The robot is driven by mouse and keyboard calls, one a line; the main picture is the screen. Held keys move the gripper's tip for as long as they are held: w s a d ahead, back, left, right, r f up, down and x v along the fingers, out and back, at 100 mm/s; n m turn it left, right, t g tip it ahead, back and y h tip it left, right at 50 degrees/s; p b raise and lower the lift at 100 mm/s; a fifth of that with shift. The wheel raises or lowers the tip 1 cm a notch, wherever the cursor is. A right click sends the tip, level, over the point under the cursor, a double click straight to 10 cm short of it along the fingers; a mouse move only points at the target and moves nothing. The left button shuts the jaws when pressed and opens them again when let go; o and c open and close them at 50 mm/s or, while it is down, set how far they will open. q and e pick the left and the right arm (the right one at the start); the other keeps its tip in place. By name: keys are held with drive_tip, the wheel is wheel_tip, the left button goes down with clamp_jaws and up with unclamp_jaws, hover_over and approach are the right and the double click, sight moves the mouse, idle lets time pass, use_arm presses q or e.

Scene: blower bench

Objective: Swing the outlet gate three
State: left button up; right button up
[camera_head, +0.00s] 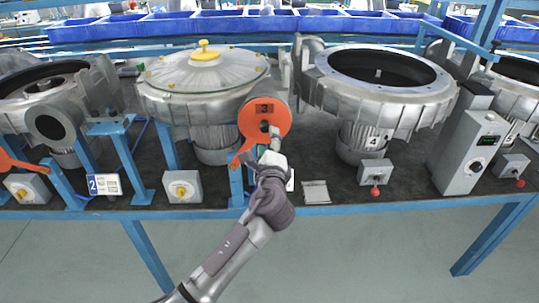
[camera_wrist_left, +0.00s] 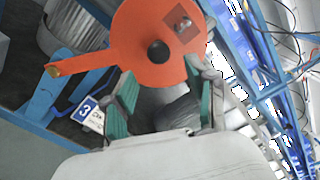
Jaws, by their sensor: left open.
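The outlet gate three is an orange disc (camera_head: 252,120) with a dark label "3" and a black knob. It stands in front of the blower with the clear cover (camera_head: 205,72), and its arm reaches down to a pivot at the lower left. In the left wrist view the orange disc (camera_wrist_left: 135,30) fills the upper middle, its knob (camera_wrist_left: 158,52) just ahead of the fingers. My left gripper (camera_head: 273,143) is open at the disc's lower right. Its green-padded fingers (camera_wrist_left: 162,75) stand either side below the knob; contact cannot be told. My right gripper is not in view.
An open-topped blower (camera_head: 345,92) stands to the right, with a grey control box (camera_head: 465,150). Another orange gate (camera_head: 12,160) shows at far left. Switch boxes (camera_head: 182,187) line the blue bench edge (camera_head: 400,207). Blue bins (camera_head: 180,28) run behind.

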use_arm(q)
drive_tip(key=s, duration=0.5)
drive_tip(key=shift+s+a, duration=0.1)
drive_tip(key=shift+s, duration=0.25)
drive_tip(key=a+f+n+g, duration=0.1)
drive_tip(key=a+f+g, duration=0.1)
drive_tip(key=f, duration=0.8)
drive_tip(key=a+f+n+g, duration=0.2)
drive_tip(key=f, duration=0.8)
drive_tip(key=s+a+f+n+g, duration=0.25)
drive_tip(key=s+a+f, duration=0.2)
drive_tip(key=f, duration=0.65)
drive_tip(key=s+a+f+n+g, duration=0.25)
drive_tip(key=s+f, duration=0.35)
drive_tip(key=f, duration=0.5)
drive_tip(key=s+a+f+n+g, duration=0.2)
drive_tip(key=s+a+f+n, duration=0.2)
drive_tip(key=s+f, duration=0.4)
drive_tip(key=s+a+f+n+g, duration=0.3)
drive_tip(key=s+a+f+n, duration=0.2)
drive_tip(key=s, duration=1.5)
drive_tip(key=s+a+f+n+g, duration=0.3)
drive_tip(key=s+a+f, duration=0.5)
drive_tip(key=s+f, duration=0.3)
drive_tip(key=s+n+b, duration=0.1)
drive_tip(key=s, duration=0.2)
drive_tip(key=shift+s+y, duration=0.3)
drive_tip(key=shift+w+r, duration=0.1)
